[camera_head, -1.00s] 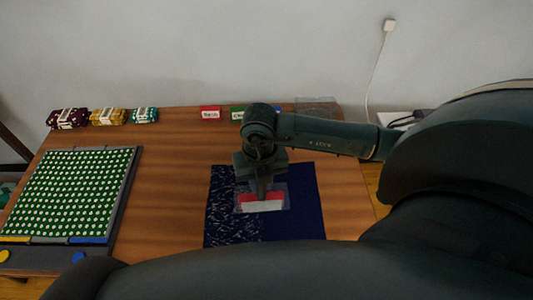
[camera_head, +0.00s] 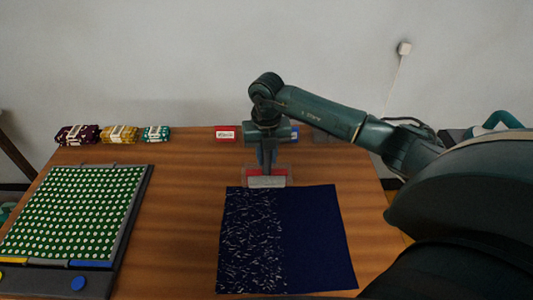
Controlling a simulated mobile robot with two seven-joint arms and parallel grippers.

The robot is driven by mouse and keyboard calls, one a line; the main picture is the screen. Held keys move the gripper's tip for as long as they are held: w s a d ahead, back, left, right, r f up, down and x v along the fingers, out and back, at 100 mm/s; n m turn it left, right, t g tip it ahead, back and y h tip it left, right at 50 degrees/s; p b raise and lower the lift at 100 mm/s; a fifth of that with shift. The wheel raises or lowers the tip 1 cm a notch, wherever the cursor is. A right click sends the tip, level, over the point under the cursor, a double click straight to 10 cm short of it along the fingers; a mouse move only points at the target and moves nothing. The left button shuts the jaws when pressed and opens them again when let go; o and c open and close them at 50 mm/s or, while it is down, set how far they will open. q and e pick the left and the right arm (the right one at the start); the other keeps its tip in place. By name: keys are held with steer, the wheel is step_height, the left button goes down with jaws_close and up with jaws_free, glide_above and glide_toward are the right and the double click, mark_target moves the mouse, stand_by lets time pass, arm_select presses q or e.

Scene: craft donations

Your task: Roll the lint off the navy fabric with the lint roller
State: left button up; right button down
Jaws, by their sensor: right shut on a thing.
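The navy fabric (camera_head: 315,240) lies flat on the wooden table in front of me. Its left half is covered with white lint (camera_head: 250,245); its right half looks clean. My right gripper (camera_head: 267,160) is at the fabric's far edge, shut on the lint roller (camera_head: 267,181), which shows a white roll with red above it. The roller is at or just beyond the far edge; I cannot tell whether it touches the fabric. The gripper's fingertips are partly hidden by the gripper body. My left gripper is not in view.
Three folded fabric bundles, maroon (camera_head: 77,134), yellow (camera_head: 119,134) and teal (camera_head: 156,133), lie along the back edge. A red labelled item (camera_head: 226,133) is behind the gripper. Bare table lies left of the fabric.

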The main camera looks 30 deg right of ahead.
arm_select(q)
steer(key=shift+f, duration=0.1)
arm_select(e)
steer(key=shift+f, duration=0.1)
arm_select(q)
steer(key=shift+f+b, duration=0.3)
steer(key=shift+b, duration=0.1)
arm_select(e)
steer(key=shift+f, duration=0.45)
